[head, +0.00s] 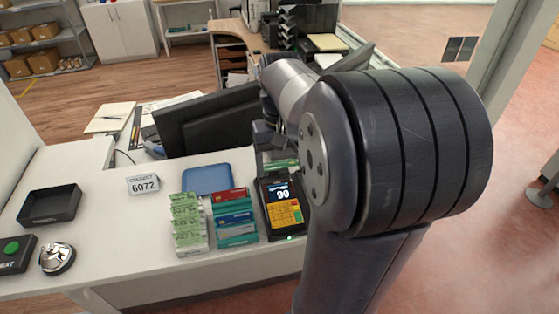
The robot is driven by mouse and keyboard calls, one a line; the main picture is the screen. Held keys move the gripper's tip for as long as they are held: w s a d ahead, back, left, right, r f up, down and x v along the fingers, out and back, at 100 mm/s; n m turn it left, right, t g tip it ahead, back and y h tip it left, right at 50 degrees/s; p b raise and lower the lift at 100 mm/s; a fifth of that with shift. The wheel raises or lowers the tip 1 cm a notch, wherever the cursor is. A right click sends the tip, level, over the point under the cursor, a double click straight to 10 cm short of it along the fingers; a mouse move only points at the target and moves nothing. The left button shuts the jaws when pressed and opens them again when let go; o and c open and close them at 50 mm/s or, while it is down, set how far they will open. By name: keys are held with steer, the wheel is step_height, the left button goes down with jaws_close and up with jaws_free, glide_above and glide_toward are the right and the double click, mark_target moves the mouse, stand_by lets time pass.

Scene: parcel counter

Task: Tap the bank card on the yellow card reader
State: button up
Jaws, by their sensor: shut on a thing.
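The card reader (283,212) stands on the counter, dark with a yellow keypad and a lit screen reading 90. My gripper (274,155) is just behind the reader's top end in the head view, partly hidden by my own arm. It is shut on a thin green piece, seemingly the bank card (284,163), which shows as a small strip near the top of the reader. I cannot tell whether the card touches the reader.
Left of the reader are card racks (235,222), green packets (188,225) and a blue tray (207,180). A number sign (143,185), black tray (50,204) and bell (57,259) stand further left. A dark monitor (210,122) is behind.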

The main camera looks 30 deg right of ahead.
step_height(320, 180, down, 7)
steer(key=b, duration=0.5)
steer(key=shift+r, duration=0.2)
steer(key=shift+r, duration=0.1)
stand_by(0.9)
step_height(320, 180, up, 7)
steer(key=p, duration=0.6)
steer(key=shift+s, duration=0.1)
stand_by(0.4)
